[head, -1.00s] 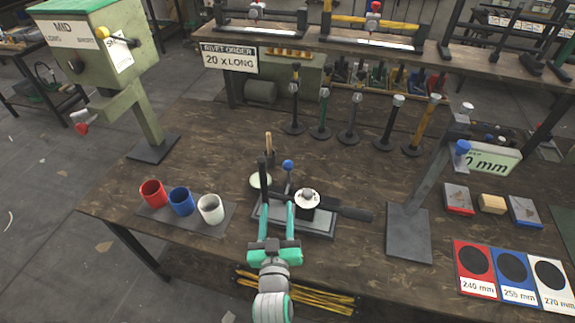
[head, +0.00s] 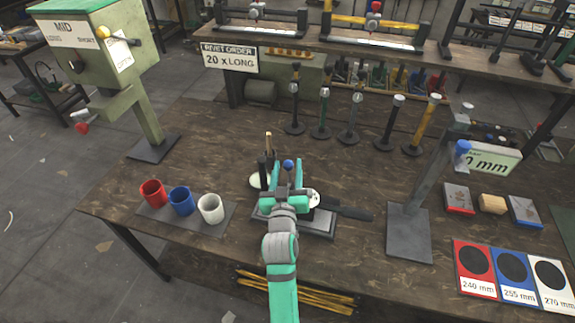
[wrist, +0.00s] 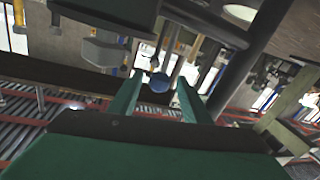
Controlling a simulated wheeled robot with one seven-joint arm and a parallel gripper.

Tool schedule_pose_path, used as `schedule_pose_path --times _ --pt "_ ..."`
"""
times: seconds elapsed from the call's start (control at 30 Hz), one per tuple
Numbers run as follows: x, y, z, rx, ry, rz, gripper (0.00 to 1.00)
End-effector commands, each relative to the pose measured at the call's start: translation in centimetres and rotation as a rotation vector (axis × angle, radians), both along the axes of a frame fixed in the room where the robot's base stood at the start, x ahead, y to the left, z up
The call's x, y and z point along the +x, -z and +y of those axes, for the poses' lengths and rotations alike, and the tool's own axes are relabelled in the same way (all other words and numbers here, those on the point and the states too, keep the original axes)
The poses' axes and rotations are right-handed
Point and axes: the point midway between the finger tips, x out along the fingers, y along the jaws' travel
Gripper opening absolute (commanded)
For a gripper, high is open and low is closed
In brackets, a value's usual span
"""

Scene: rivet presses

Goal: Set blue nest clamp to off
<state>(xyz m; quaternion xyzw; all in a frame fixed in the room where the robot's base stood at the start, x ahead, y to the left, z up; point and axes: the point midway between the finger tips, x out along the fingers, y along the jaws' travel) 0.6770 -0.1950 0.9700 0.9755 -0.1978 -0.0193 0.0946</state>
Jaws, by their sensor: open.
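The blue nest clamp shows as a blue ball knob (head: 288,164), which also shows in the wrist view (wrist: 160,83). It belongs to the small press fixture with a grey base plate (head: 322,228) on the workbench. My gripper (head: 287,167) is open, with its two teal fingers on either side of the knob in both views. I cannot tell whether the fingers touch it. My gripper hides the clamp's stem and part of the fixture, including much of the white round part (head: 313,197).
A black post (head: 263,170) stands close to the left of my gripper. A dark handle (head: 350,212) sticks out right. Red (head: 153,192), blue (head: 181,201) and white (head: 210,208) cups stand left. A grey stand (head: 409,235) rises at right.

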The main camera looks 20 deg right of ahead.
Motion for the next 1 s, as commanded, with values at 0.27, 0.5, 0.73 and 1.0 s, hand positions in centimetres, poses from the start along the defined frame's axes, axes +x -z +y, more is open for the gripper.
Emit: schedule_pose_path --times 0.27,0.5,0.73,1.0 --pt "1.5 0.0 -0.5 0.001 -0.002 0.0 0.44" --pt "1.7 0.0 -0.1 0.001 -0.008 0.0 0.44" --pt "1.6 0.0 -0.5 0.0 -0.003 0.001 0.0" --pt "2.7 -0.2 -1.1 -0.001 -0.004 -0.001 0.0"
